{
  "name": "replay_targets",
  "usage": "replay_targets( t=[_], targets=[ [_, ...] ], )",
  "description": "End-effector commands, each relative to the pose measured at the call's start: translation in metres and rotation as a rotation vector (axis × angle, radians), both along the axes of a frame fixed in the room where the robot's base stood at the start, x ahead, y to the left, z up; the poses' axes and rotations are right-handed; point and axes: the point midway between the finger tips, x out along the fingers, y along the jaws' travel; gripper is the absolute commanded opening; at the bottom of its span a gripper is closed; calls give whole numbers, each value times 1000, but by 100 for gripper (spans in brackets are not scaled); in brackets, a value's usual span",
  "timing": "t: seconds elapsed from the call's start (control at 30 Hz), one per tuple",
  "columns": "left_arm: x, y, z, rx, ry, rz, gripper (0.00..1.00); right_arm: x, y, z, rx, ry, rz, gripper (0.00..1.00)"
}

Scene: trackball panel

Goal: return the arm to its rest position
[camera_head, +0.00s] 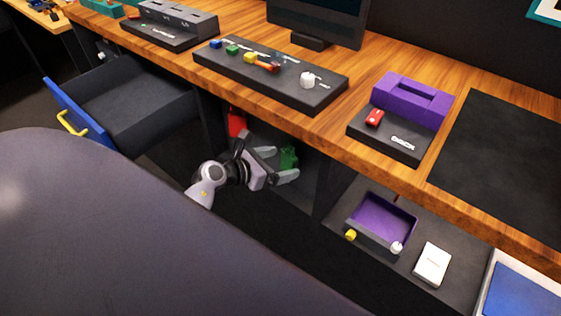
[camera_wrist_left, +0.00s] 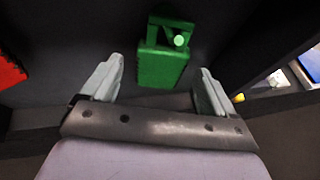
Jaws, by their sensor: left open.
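My left gripper (camera_head: 280,164) is below the front edge of the wooden desk, in front of the open space under it. Its two fingers are apart with nothing between them, and they also show in the left wrist view (camera_wrist_left: 158,90). A green canister (camera_wrist_left: 163,55) stands beyond the fingertips, apart from them; in the head view the canister (camera_head: 288,157) is partly hidden by the gripper. My right gripper is not in view.
The wooden desk (camera_head: 330,128) overhangs the gripper. On it are a panel with coloured controls (camera_head: 265,75) and a purple block on a dark base (camera_head: 410,98). A red object (camera_head: 236,122) is under the desk. An open drawer (camera_head: 70,115) with a yellow handle is at left; a purple tray (camera_head: 385,218) is at right.

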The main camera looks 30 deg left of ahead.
Motion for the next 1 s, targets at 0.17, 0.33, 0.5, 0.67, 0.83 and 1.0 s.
replay_targets(
  t=[0.17, 0.33, 0.5, 0.67, 0.83, 1.0],
  targets=[
    [-24, 8, 10, 4, 3, -1, 88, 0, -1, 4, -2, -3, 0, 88],
    [-43, 15, 18, 2, 3, -1, 88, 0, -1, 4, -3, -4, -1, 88],
    [-53, 19, 23, 1, 1, -1, 88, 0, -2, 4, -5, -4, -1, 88],
    [-55, 19, 24, 0, 0, -1, 88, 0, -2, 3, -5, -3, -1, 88],
    [-55, 16, 28, -37, -7, 7, 88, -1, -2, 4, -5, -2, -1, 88],
    [-57, -4, 49, -298, -42, 67, 88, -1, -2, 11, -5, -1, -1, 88]
  ],
)
